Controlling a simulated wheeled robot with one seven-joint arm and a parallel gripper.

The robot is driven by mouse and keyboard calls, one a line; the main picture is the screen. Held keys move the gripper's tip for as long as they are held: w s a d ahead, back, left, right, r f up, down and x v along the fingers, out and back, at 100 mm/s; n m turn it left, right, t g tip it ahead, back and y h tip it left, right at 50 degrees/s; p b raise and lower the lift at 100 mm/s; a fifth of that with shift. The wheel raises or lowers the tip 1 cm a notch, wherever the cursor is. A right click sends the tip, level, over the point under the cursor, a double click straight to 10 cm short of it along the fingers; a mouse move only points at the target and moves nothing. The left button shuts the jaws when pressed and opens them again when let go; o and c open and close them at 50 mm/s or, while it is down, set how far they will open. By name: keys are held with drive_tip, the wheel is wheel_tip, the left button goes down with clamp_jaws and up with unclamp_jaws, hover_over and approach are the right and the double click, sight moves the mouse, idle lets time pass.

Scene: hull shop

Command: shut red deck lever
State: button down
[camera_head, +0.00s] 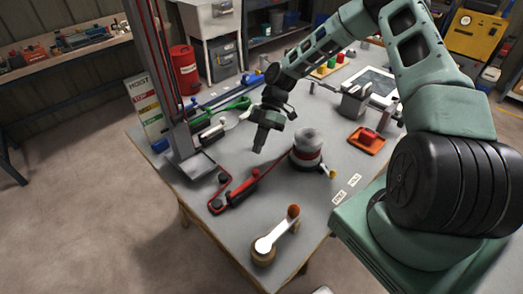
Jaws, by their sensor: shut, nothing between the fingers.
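A long red lever (246,187) with dark fittings lies low on the grey bench top, near its left edge. A red handle or block (368,136) also sits on an orange plate at the right of the bench; I cannot tell for certain which of the two is the deck lever. My gripper (258,150) points down over the middle of the bench, shut and empty. It is above and behind the long red lever in the picture, apart from it.
A round grey and red drum (307,148) stands right of my gripper. A white crank (277,234) with an orange knob is at the front. A tall red and grey column (172,100) rises at the left edge, beside a hoist sign (147,108). Green and grey tools lie behind.

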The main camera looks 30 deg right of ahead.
drive_tip(key=w+d+r+b, duration=0.2)
drive_tip(key=w+d+r, duration=0.1)
drive_tip(key=d, duration=0.3)
drive_tip(key=shift+w+d+r, duration=0.15)
drive_tip(key=shift+d+r, duration=0.2)
drive_tip(key=shift+r, duration=0.5)
drive_tip(key=s+a+r+m+h, duration=0.25)
drive_tip(key=s+a+r, duration=0.2)
drive_tip(key=a, duration=0.55)
drive_tip(key=s+a+r+m+h, duration=0.2)
drive_tip(key=s+a+r+h, duration=0.15)
drive_tip(key=s+a, duration=0.4)
drive_tip(key=s+a+r+m+t, duration=0.2)
drive_tip(key=s+a+m, duration=0.1)
drive_tip(key=s, duration=0.5)
drive_tip(key=s+a+r+m+t+h, duration=0.1)
drive_tip(key=s+a+r+m+t, duration=0.1)
drive_tip(key=s, duration=0.6)
drive_tip(key=shift+s+a+r+m, duration=0.4)
drive_tip(key=shift+a+r+m, duration=0.3)
drive_tip(key=shift+a, duration=0.35)
